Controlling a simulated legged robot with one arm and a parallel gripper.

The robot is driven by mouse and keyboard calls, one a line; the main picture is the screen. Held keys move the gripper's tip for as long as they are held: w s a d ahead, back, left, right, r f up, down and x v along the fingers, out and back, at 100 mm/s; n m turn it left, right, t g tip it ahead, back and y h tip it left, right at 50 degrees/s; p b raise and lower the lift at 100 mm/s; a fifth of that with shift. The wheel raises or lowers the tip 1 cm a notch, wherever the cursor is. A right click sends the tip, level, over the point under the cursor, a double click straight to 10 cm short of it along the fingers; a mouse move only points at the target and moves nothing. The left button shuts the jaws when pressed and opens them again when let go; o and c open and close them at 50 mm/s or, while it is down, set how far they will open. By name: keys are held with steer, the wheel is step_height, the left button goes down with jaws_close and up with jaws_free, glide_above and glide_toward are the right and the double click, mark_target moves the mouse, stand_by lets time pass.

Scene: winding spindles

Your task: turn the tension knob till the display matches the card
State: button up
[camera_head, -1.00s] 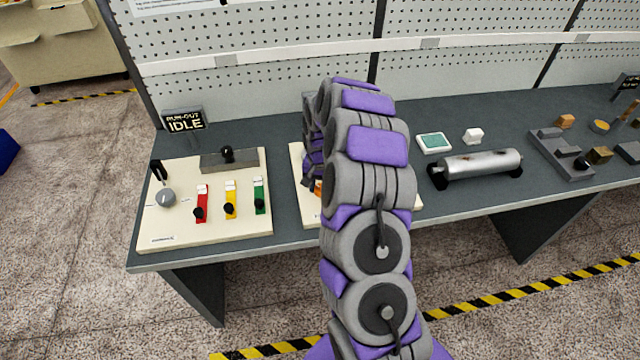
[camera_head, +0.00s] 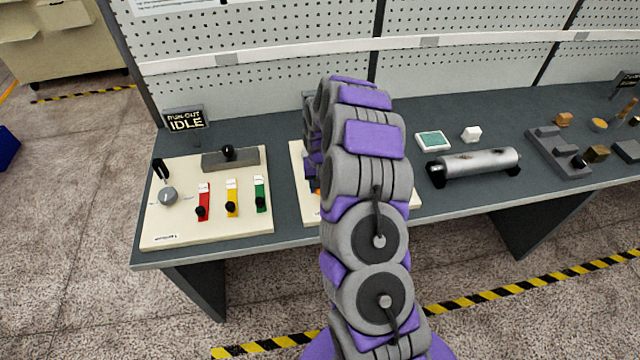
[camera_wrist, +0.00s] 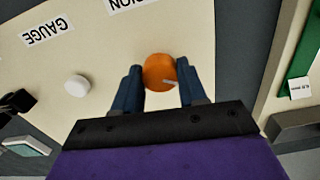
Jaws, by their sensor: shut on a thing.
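The orange tension knob (camera_wrist: 159,72) sits on a cream panel (camera_wrist: 105,50) and has a pale pointer mark toward its lower right in the wrist view. My gripper (camera_wrist: 160,80) is shut on it, one dark blue finger on each side. A label ending in "SION" is partly cut off at the top edge. In the head view the panel (camera_head: 296,160) is mostly covered by my arm, and only a sliver of orange shows. I see neither a tension reading nor a card that I can identify.
A white round button (camera_wrist: 77,88) and a "GAUGE" label (camera_wrist: 47,32) share the panel. Left of it stands a board (camera_head: 205,230) with red, yellow and green sliders, and a sign (camera_head: 186,120) reading "RUN-OUT IDLE". A metal cylinder (camera_head: 475,165) and a teal-screened box (camera_head: 432,141) lie to the right.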

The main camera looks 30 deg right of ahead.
steer(key=shift+s, duration=0.1)
steer(key=o, duration=1.1)
steer(key=shift+c, duration=0.2)
steer(key=shift+r, duration=0.1)
step_height(320, 180, up, 17)
steer(key=p, duration=0.1)
steer(key=shift+p, duration=0.4)
